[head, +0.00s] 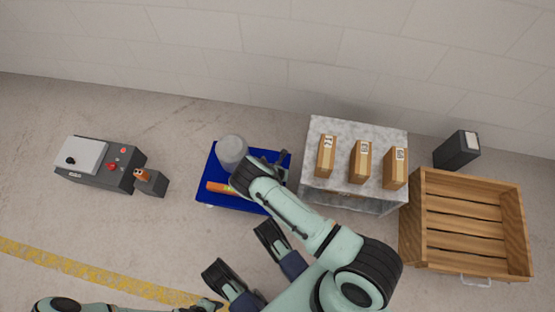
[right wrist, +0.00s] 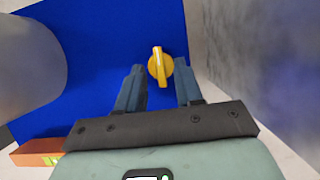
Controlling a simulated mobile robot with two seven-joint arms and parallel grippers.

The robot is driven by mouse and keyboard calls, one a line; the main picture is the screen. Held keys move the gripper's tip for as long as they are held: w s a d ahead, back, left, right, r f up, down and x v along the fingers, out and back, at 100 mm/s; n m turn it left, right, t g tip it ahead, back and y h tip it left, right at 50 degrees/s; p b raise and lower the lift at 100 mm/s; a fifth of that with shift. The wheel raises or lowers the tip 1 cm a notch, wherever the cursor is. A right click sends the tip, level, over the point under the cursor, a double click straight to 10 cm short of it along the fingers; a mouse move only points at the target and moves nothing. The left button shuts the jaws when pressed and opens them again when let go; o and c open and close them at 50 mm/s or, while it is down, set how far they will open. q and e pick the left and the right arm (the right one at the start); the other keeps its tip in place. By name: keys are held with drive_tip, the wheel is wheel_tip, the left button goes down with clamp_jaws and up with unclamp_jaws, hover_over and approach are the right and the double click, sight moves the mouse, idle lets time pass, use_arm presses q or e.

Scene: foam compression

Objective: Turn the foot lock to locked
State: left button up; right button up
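The yellow foot-lock knob (right wrist: 159,66) is on the blue cart surface in the right wrist view, its raised grip running nearly up and down in the picture. My right gripper (right wrist: 160,82) is open, with one finger on each side of the knob's near part; I cannot tell whether either touches it. In the head view my right gripper (head: 281,161) is over the right side of the blue cart (head: 219,199), and the knob is hidden there.
The cart carries a grey cylinder (head: 232,151) and an orange block (head: 216,187). A grey table (head: 342,125) with three cartons stands close on the right. A wooden crate (head: 410,235) is farther right, a control box (head: 124,181) left. Floor between box and cart is clear.

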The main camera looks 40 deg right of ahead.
drive_tip(key=shift+w+d+f, duration=0.1)
drive_tip(key=shift+f, duration=0.2)
use_arm(q)
drive_tip(key=shift+s+f, duration=0.1)
drive_tip(key=shift+s, duration=0.2)
use_arm(e)
clamp_jaws()
